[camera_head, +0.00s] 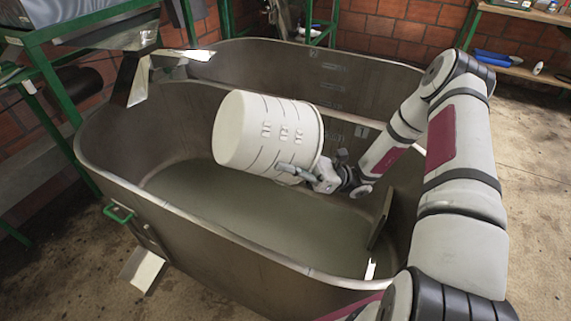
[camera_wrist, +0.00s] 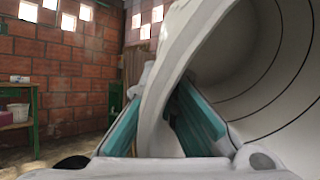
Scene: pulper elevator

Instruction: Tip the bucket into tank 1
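The white bucket (camera_head: 262,130) with graduation marks is tilted far onto its side above the front tank (camera_head: 190,245). Its closed end points left and its mouth points right, toward my arm. A plate that looks like a "1" marks the front tank; its inside shows a flat grey-green surface, either floor or liquid. My gripper (camera_head: 300,174) is shut on the bucket wall at the rim. In the wrist view, teal fingers (camera_wrist: 165,115) stand on both sides of the bucket wall (camera_wrist: 185,45). The visible part of the ringed inside (camera_wrist: 265,75) looks bare; the rest is hidden.
A second tank (camera_head: 350,75), marked 2, adjoins behind. A green metal frame (camera_head: 50,80) with a chute (camera_head: 140,80) stands at the left. A green handle (camera_head: 118,214) sticks out of the front tank's near left side. Shelves with tools (camera_head: 520,68) stand back right; the right floor is clear.

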